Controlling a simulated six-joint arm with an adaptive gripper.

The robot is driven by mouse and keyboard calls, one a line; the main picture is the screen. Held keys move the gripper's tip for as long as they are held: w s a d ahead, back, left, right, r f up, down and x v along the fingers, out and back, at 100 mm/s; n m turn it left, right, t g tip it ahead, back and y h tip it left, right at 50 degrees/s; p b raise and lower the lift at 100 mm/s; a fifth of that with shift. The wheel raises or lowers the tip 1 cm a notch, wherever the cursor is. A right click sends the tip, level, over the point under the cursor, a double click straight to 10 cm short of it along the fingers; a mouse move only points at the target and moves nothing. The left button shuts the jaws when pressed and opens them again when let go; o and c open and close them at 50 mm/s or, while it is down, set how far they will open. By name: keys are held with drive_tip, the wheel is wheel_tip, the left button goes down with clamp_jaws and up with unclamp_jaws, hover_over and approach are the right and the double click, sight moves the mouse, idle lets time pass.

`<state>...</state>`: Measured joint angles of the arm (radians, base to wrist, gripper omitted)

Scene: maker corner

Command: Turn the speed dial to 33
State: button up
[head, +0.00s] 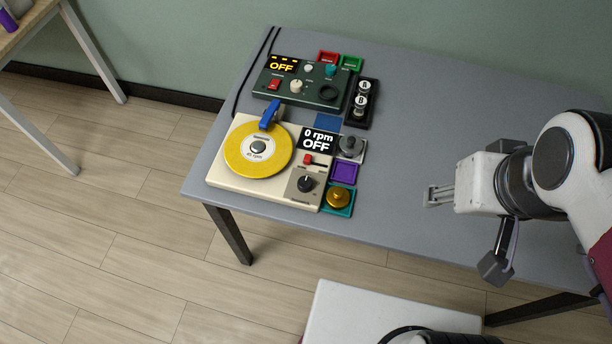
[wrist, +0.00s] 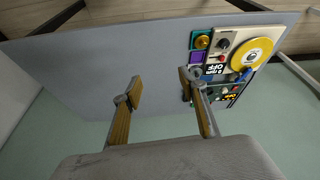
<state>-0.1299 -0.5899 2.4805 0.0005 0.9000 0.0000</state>
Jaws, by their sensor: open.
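The speed dial, a black knob (head: 306,183) on a grey plate, sits at the front right of the cream turntable (head: 226,178). The dial also shows small in the wrist view (wrist: 224,42); its setting is too small to read. The display (head: 318,141) reads "0 rpm OFF". A yellow record (head: 236,160) lies on the platter, its label reading 45 rpm. A red slider switch (head: 308,160) sits behind the dial. My gripper (head: 428,196) is open and empty, well to the right of the turntable. Its two fingers show apart in the wrist view (wrist: 155,88).
A dark green device (head: 318,99) with an "OFF" display stands behind the turntable. A black tray (head: 358,118) holds knobs A and B. Right of the turntable are a grey knob (head: 351,146), a purple tray (head: 345,172) and a gold knob (head: 340,196). The table between there and my gripper is clear.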

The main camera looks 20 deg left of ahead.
drive_tip(key=w+a+f+n+g, duration=0.45)
drive_tip(key=w+a+f, duration=0.2)
drive_tip(key=a, duration=0.45)
drive_tip(key=n, duration=0.8)
hover_over(306, 182)
drive_tip(key=shift+g, duration=0.25)
drive_tip(key=f, duration=1.2)
drive_tip(key=shift+s+d, duration=0.1)
drive_tip(key=shift+d, duration=0.3)
drive_tip(key=shift+w+a+r+n, duration=0.25)
drive_tip(key=shift+w+a+n, duration=0.15)
drive_tip(key=shift+n, duration=0.45)
drive_tip(key=shift+f, duration=0.15)
drive_tip(key=shift+s+f, duration=0.2)
drive_tip(key=shift+f, duration=3.55)
